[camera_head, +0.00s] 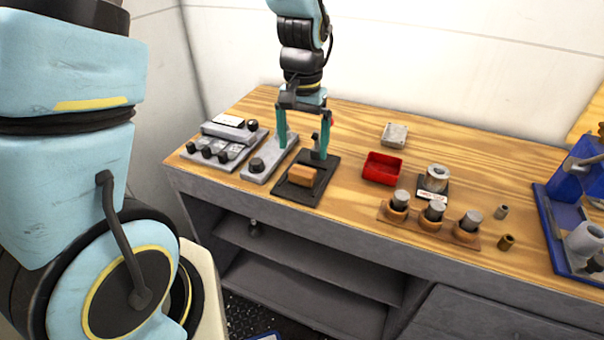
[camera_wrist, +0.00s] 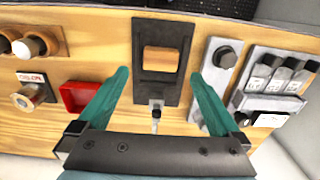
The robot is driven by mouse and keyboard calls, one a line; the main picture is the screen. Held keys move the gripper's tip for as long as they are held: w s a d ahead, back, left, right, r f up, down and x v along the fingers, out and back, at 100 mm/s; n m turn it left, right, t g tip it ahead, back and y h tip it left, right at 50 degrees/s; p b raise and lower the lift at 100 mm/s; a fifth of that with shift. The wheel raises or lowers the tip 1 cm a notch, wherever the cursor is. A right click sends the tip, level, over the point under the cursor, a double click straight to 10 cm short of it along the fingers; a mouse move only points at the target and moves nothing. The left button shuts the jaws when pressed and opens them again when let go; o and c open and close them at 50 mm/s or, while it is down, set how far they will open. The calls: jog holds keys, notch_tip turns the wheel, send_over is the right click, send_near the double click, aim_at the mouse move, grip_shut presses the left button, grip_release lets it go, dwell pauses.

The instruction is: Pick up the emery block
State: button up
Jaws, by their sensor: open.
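A small tan-orange block (camera_head: 302,175), which may be the emery block, sits on a dark plate (camera_head: 284,188) near the front edge of the wooden bench. A pale grey block-like piece (camera_head: 396,133) farther back could also be it; I cannot tell which. My gripper (camera_head: 301,152) is open and empty, pointing down above the back part of the dark plate. In the wrist view the tan block (camera_wrist: 161,60) shows ahead between the spread teal fingertips (camera_wrist: 160,74), apart from them. A small metal lever (camera_wrist: 155,114) stands at the plate's back end, between the fingers.
A grey switch panel (camera_head: 217,145) and a grey knob plate (camera_head: 262,165) lie left of the dark plate. A red tray (camera_head: 383,168) is to its right, then a rack of capped cylinders (camera_head: 432,222) and a blue stand (camera_head: 560,215).

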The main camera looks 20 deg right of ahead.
aim_at(303, 170)
jog(key=shift+w+f+p, duration=0.15)
jog(key=shift+f+p, duration=0.95)
jog(key=shift+f, duration=2.3)
jog(key=shift+c, duration=0.4)
jog(key=c, duration=1.2)
jog(key=shift+r, duration=0.1)
jog(key=shift+c, duration=0.2)
